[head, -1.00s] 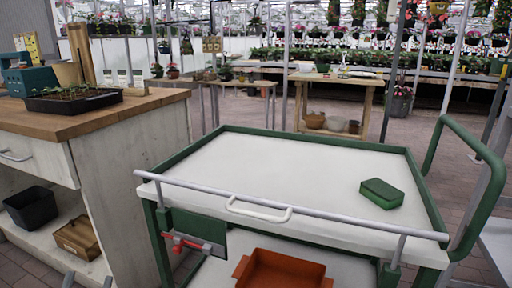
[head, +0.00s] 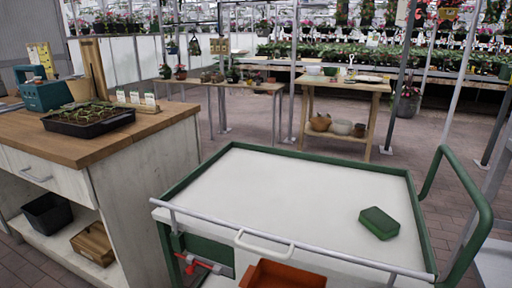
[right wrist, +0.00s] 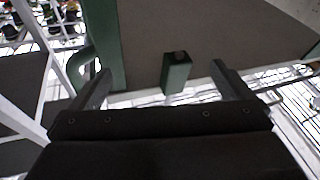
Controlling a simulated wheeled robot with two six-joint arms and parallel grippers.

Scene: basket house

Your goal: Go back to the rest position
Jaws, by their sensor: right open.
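My right gripper (right wrist: 162,85) shows in the right wrist view with its two dark fingers spread wide and nothing touching them. A green block-like piece (right wrist: 177,72) appears beyond the gap between the fingers, apart from them; I cannot tell if it is the green box or part of the cart. Neither gripper shows in the head view. The green box (head: 379,223) lies on the right part of the white-topped cart (head: 280,190), with nothing touching it.
An orange tray (head: 285,275) shows below the cart's front edge. A wooden workbench (head: 120,143) with a seedling tray (head: 88,119) stands at left, a black bin (head: 47,214) and wooden crate (head: 93,243) on its lower shelf. Tiled floor is open behind the cart.

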